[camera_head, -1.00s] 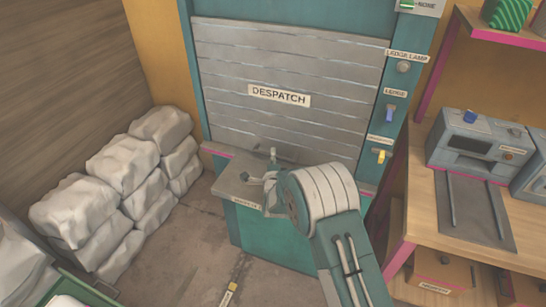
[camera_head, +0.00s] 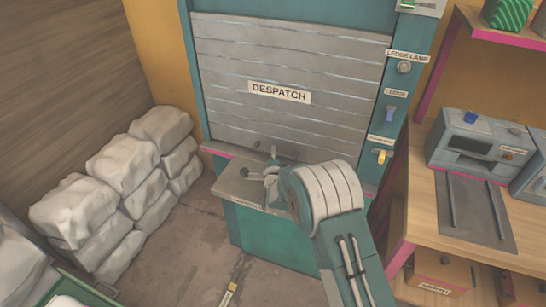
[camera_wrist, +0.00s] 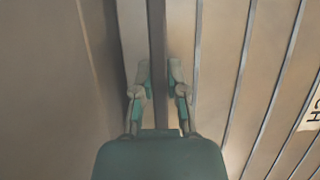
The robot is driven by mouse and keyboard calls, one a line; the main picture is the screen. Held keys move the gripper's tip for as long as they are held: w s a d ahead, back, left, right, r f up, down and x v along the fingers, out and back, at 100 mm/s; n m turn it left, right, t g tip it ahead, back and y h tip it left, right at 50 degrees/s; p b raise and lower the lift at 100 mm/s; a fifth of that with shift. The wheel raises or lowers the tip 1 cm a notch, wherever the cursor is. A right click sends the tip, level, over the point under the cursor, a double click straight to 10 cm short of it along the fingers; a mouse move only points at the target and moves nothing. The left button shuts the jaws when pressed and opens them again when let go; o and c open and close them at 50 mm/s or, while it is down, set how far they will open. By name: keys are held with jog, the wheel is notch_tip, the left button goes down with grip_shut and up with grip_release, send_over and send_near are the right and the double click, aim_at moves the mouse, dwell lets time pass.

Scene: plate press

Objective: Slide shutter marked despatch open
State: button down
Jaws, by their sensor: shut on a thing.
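The grey slatted shutter (camera_head: 320,125) marked DESPATCH (camera_head: 279,92) fills most of the teal frame in the head view. Its lower edge is close above the grey ledge, partly hidden by my gripper and arm. My gripper (camera_head: 264,168) is at the shutter's bottom, near its middle. In the wrist view, my gripper (camera_wrist: 159,75) has one finger on each side of a dark bar (camera_wrist: 157,30) along the slats and is shut on it. The shutter's slats (camera_wrist: 235,80) also show there, turned sideways, with part of its label at the right edge.
The ledge (camera_head: 235,182) juts out below the shutter. A panel on the right post has a lamp (camera_head: 404,67), a blue switch (camera_head: 390,113) and a yellow switch (camera_head: 381,156). White sacks (camera_head: 125,165) are stacked at left. A wooden bench (camera_head: 430,215) with a machine stands at right.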

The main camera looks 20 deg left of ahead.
aim_at(273, 33)
notch_tip(273, 33, up, 38)
jog(key=shift+f, duration=0.2)
jog(key=c, duration=0.7)
grip_release()
jog(key=shift+o, duration=0.2)
jog(key=v, duration=1.2)
jog(key=shift+f, duration=0.25)
jog(key=shift+w, duration=0.1)
